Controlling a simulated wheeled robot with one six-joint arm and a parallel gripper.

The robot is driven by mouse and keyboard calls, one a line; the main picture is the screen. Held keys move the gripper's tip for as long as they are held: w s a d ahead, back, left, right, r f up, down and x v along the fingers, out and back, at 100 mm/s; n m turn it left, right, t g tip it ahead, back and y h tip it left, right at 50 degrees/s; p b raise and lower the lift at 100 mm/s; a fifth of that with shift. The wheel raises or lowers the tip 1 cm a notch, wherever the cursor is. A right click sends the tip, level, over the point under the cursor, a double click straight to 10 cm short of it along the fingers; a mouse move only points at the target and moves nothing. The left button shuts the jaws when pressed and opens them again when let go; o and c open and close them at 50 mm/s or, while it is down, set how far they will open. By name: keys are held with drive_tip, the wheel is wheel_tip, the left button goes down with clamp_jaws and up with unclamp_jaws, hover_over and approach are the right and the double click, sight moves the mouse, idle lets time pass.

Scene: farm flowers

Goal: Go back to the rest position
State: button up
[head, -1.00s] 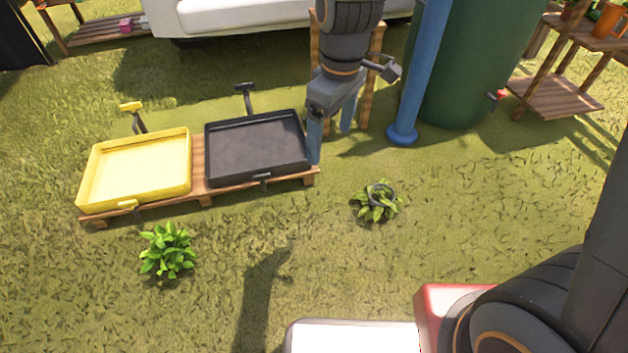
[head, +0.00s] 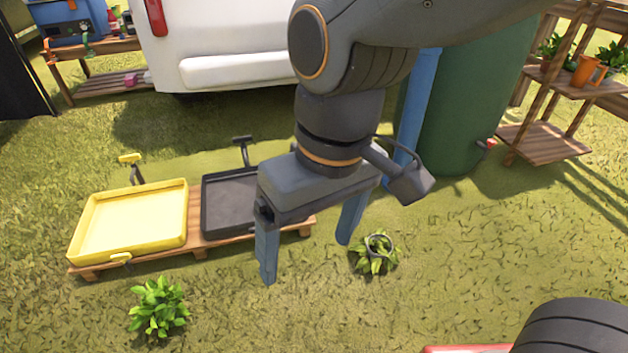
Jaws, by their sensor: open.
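My gripper (head: 306,257) hangs from my arm near the middle of the head view, fingers pointing down. Its two blue-grey fingers are well apart with nothing between them. In the picture it covers much of the black tray (head: 212,205), which sits on a low wooden pallet (head: 200,250). A small plant (head: 376,256) with a dark ring on it is on the grass, just right of the fingers in the picture.
A yellow tray (head: 130,218) is on the left of the pallet. A leafy plant (head: 158,306) grows in front of it. Behind stand a white vehicle (head: 215,40), a green tank (head: 465,100) and wooden shelves (head: 545,145).

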drive_tip(key=shift+r, duration=0.15)
drive_tip(key=shift+d+r+p, duration=0.1)
drive_tip(key=shift+r+p, duration=0.6)
drive_tip(key=shift+p, duration=0.15)
drive_tip(key=shift+r+m+p, duration=0.35)
drive_tip(key=shift+r+m, duration=0.05)
drive_tip(key=d+r+m+p, duration=0.2)
drive_tip(key=d+r+p, duration=0.5)
drive_tip(key=p, duration=0.5)
drive_tip(key=d+r+m+h+p, duration=0.1)
drive_tip(key=d+r+m+p, duration=0.1)
drive_tip(key=d+r+p, duration=0.5)
drive_tip(key=d+r+m+p, duration=0.2)
drive_tip(key=d+r+p, duration=0.4)
drive_tip(key=r+p, duration=0.9)
drive_tip(key=p, duration=0.4)
drive_tip(key=shift+d+m+h, duration=0.3)
drive_tip(key=shift+d+m, duration=0.1)
